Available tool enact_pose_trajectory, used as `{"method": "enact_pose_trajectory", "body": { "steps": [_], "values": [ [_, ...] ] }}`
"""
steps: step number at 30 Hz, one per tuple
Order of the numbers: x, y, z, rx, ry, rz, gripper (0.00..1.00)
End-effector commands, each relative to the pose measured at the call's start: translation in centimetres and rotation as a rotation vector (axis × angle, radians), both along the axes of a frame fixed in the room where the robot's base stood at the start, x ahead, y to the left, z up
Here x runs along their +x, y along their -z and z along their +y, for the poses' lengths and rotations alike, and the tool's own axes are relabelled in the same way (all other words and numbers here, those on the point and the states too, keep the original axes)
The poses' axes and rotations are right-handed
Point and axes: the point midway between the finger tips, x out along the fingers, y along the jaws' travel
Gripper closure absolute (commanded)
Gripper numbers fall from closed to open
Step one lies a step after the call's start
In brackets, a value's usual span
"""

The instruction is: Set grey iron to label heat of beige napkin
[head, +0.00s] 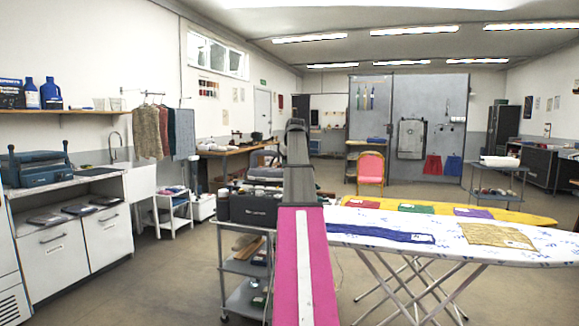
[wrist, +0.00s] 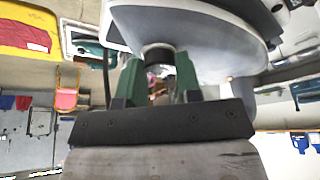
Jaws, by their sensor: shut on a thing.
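The beige napkin (head: 490,236) lies flat on the white, blue-patterned ironing board (head: 463,257) at the right in the head view. A small white label shows on it; its marks are too small to read. In the wrist view the pale grey iron (wrist: 215,45) fills the top, close up. My gripper (wrist: 158,62) has its two green fingers on either side of a dark round knob-like part at the iron's underside as pictured. The knob's setting cannot be read. In the head view my own arm hides the gripper and most of what is behind it.
A dark blue cloth (head: 382,232) lies on the same board. A yellow board (head: 530,217) behind carries red, green and purple cloths. A trolley (head: 240,266) with a dark bin (head: 250,207) stands left of my arm.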

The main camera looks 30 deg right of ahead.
Motion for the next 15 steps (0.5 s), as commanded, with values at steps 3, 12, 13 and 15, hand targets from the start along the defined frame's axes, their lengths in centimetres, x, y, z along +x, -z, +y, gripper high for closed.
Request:
{"method": "enact_pose_trajectory", "body": {
  "steps": [3,12,13,15],
  "values": [
    [0.04,-0.05,0.17,-0.001,0.107,-0.001,0.92],
    [0.14,-0.06,0.26,-0.001,0.336,-0.002,0.92],
    [0.15,-0.06,0.26,0.000,0.353,-0.002,0.92],
    [0.15,-0.06,0.26,0.000,0.391,-0.001,0.92]
  ]
}}
